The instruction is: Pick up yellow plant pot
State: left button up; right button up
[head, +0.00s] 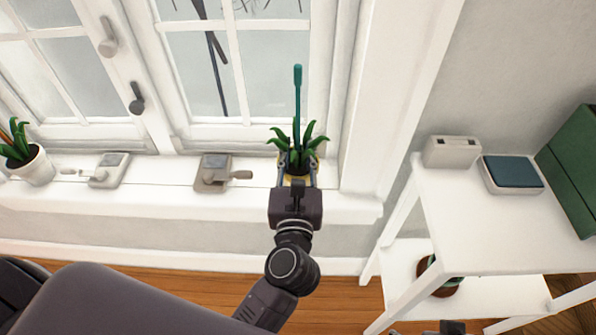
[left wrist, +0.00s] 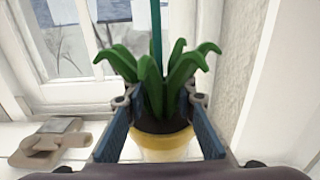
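The yellow plant pot (head: 285,181) stands on the white window sill, with a green leafy plant and a tall teal stick in it. In the left wrist view the pot (left wrist: 165,146) is upright, with dark soil below the leaves. My left gripper (head: 297,172) is at the pot, its fingers spread to either side. In the left wrist view the fingers of my left gripper (left wrist: 163,128) flank the pot near its rim. I cannot tell whether they touch it. A small dark part at the head view's bottom edge may be my right gripper; its fingers are not clear.
A white pot with a plant (head: 36,168) and two grey devices (head: 213,172) (head: 109,170) sit on the sill to the left. The window frame is close behind. A white shelf (head: 480,225) stands at right, holding a white box (head: 452,152) and a blue-topped box (head: 513,172).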

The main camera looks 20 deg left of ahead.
pick_arm(q)
grip_shut()
jog(key=shift+r, duration=0.1)
dwell(0.3)
jog(key=shift+r, duration=0.2)
